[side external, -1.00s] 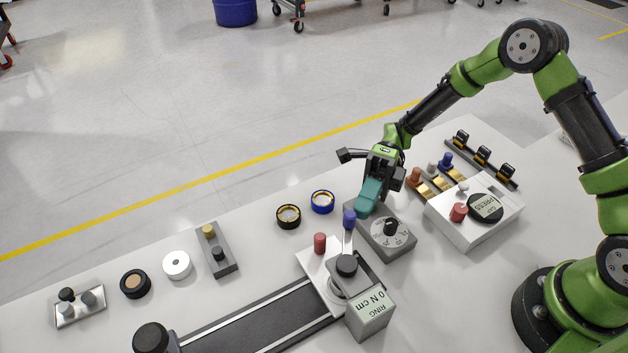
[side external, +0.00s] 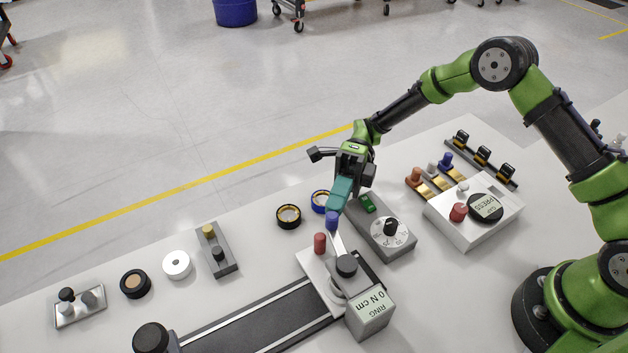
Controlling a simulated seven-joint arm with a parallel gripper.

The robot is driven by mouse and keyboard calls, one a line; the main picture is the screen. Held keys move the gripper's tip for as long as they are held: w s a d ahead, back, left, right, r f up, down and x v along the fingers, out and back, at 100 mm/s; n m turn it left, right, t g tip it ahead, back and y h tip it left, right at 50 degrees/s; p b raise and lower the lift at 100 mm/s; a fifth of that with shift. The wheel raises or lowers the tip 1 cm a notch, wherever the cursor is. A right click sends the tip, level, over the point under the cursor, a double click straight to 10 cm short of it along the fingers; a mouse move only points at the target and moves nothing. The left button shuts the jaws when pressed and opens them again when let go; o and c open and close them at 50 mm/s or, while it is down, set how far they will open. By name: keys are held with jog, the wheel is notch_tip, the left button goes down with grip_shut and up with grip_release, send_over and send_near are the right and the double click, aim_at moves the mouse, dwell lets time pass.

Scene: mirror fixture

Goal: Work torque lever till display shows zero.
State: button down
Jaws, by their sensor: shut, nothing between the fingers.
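The torque lever is a pale arm with a blue knob (side external: 332,221), pivoting at a black hub (side external: 346,265) on a white plate (side external: 316,278). The lever points up and slightly left in the picture, near a red knob (side external: 320,242) on the same plate. The grey display box (side external: 370,316) reads "RING 0 N cm", upside down in this view. My gripper (side external: 335,207), with teal fingers, is shut and empty at the blue knob. The fingers overlap the knob's top; I cannot tell whether they touch it.
A grey dial box (side external: 400,247) with a green switch (side external: 368,204) stands just right of my gripper. A white press unit (side external: 475,225) is further right. Black (side external: 288,216) and blue (side external: 318,200) rings lie to the left. A dark rail (side external: 255,320) runs lower left.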

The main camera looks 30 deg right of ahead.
jog(key=shift+w+a, duration=0.1)
jog(key=shift+a, duration=0.15)
dwell(0.4)
